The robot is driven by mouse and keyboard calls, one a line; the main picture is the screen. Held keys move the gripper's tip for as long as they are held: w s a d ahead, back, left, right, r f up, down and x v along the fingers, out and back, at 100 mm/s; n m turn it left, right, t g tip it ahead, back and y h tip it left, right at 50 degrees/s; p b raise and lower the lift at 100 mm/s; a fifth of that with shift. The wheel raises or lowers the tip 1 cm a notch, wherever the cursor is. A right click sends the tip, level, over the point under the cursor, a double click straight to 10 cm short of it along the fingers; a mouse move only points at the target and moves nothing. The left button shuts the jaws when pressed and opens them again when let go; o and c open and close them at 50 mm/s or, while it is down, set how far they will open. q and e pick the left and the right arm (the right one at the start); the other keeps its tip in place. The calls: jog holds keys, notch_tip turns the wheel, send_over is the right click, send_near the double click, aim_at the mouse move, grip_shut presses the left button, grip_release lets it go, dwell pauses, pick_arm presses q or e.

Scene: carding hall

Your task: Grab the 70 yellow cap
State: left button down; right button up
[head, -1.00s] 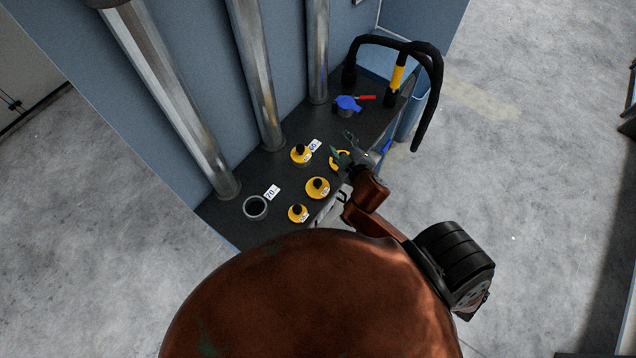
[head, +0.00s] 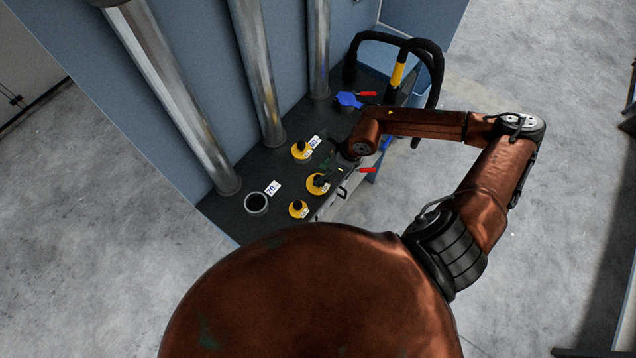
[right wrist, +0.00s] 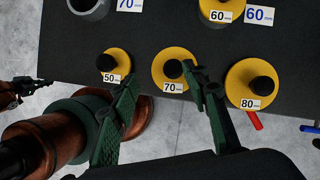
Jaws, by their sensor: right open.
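The yellow cap labelled 70 (right wrist: 160,69), with a black knob, sits on the dark shelf; it also shows in the head view (head: 314,190). My right gripper (right wrist: 163,78) is open, its green-black fingers reaching to the near side of this cap. The right finger's tip overlaps the cap's right edge beside the knob; the left fingertip is between the 50 and 70 caps. I cannot tell whether either finger touches the cap. In the head view the right gripper (head: 324,174) partly covers the cap. A dark jaw-like shape (right wrist: 24,88), apparently my left gripper, shows at the left edge.
Nearby on the shelf are yellow caps 50 (right wrist: 108,60), 60 (right wrist: 208,18) and 80 (right wrist: 240,78). A grey open pipe (head: 256,204) stands by a 70 label (head: 273,188). Metal columns rise behind. A blue valve (head: 348,99) and black hose are at the right end.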

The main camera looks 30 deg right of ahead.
jog(key=f, duration=0.2)
jog(key=d, duration=0.1)
jog(key=shift+w+f+h+p, duration=0.4)
jog(key=p+x, duration=0.1)
jog(key=x, duration=0.3)
jog(key=shift+w+f+p, duration=0.1)
jog(key=shift+p, duration=0.25)
jog(key=shift+w+a+f, duration=0.1)
jog(key=shift+f, duration=0.3)
grip_shut()
